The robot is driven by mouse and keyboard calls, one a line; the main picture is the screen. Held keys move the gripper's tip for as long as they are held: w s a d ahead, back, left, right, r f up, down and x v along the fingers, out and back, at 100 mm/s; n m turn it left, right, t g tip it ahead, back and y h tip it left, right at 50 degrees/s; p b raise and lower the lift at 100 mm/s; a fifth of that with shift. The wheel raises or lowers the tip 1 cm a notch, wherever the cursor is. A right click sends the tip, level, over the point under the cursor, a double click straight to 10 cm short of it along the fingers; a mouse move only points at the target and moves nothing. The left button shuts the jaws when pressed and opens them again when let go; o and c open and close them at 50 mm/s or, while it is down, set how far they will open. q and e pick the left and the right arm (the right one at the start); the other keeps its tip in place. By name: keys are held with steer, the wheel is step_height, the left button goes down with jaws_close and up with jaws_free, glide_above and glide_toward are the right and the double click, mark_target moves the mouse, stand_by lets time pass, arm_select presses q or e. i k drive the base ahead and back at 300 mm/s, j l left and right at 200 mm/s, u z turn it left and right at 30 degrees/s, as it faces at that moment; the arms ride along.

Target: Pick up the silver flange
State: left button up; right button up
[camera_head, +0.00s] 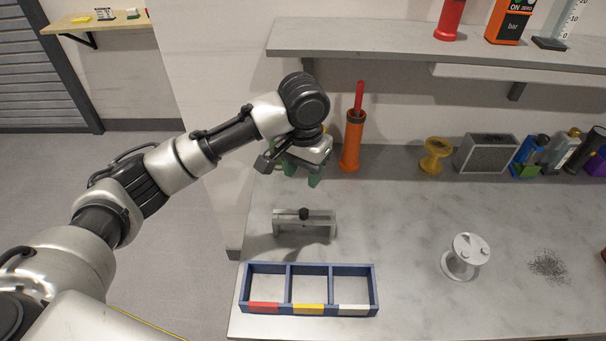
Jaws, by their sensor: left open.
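A silver-white spool-shaped piece (465,257), which looks like the silver flange, stands on the right half of the grey worktop. It has a round top with small raised knobs and a round foot. My left gripper (302,174) has green fingertips and points down over the back left of the worktop. It is open, with nothing seen between its fingers. It is well to the left of and behind the silver piece, not touching it. My right gripper is not in view.
A silver bracket with a black knob (304,228) stands below my left gripper. A blue three-part tray (286,285) sits at the front left. An orange cylinder with a red rod (352,140), a yellow spool (435,155) and a grey box (486,153) line the back, under a shelf (430,43).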

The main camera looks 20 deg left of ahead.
mark_target(458, 264)
steer(key=l+z, duration=0.25)
steer(key=l, duration=0.75)
steer(key=l+z, duration=0.25)
steer(key=l, duration=0.8)
